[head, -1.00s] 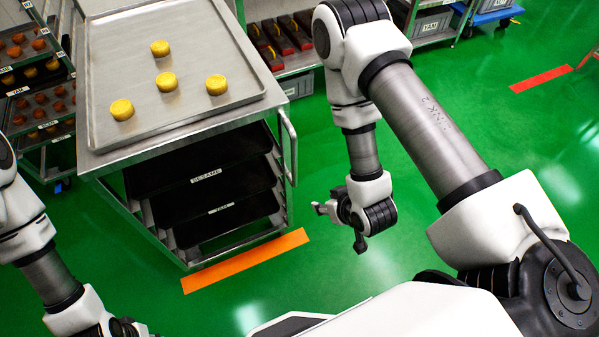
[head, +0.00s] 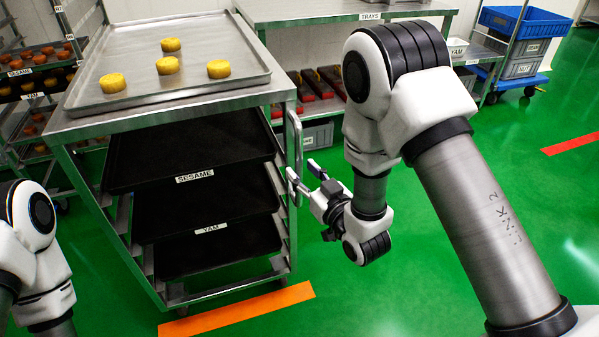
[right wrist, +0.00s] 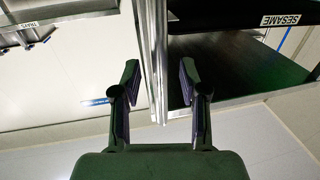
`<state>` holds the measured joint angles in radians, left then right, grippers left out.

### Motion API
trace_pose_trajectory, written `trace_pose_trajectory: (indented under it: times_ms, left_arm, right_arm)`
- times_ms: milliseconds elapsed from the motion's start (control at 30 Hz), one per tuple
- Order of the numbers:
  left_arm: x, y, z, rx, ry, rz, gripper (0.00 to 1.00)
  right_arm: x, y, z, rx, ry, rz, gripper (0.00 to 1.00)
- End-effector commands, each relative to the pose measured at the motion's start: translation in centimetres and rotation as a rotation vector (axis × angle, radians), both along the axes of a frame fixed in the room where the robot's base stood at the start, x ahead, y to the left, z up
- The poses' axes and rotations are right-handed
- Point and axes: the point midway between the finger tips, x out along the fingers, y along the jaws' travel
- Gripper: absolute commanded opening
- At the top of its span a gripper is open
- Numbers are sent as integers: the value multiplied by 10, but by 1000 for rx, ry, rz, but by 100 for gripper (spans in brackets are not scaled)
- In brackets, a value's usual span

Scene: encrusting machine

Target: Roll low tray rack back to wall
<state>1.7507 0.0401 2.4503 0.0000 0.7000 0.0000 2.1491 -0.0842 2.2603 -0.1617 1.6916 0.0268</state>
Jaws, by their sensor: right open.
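The low tray rack (head: 75,128) is a steel frame with dark trays labelled SESAME (head: 195,178) and YAM (head: 210,228). A steel tray (head: 205,85) with several yellow cakes lies on its top. A vertical handle (head: 294,135) stands out at its right front corner. My right gripper (head: 305,174) is open beside the lower part of this handle. In the right wrist view, the open fingers (right wrist: 158,80) stand either side of upright metal bars, with gaps visible; contact is not clear. My left arm shows at the left edge, its gripper outside the picture.
An orange floor strip (head: 237,309) lies at the rack's front. A tray shelf (head: 335,13) stands behind along the wall, and a blue-crate cart (head: 520,75) is at back right. Another rack (head: 25,90) is close on the left. Green floor is open at right.

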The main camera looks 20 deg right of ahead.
Motion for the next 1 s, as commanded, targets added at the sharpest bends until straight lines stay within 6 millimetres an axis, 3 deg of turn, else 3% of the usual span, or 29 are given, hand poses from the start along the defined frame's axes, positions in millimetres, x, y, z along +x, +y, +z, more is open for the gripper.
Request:
trace_pose_trajectory:
  times_ms: [133,400,467,533,833,1000]
  left_arm:
    - [0,0,-4,0,0,0,31]
    - [0,0,-4,0,0,0,31]
    - [0,0,-4,0,0,0,31]
    - [0,0,-4,0,0,0,31]
    - [0,0,-4,0,1,0,31]
    - [0,0,-3,0,0,0,31]
  right_arm:
    - [20,4,-1,0,0,0,43]
    - [24,5,-1,1,2,-1,43]
    - [24,5,-1,1,2,-1,26]
    - [24,5,-1,1,2,-1,1]
    - [25,5,-1,1,2,-1,0]
    - [37,6,0,1,0,-1,0]
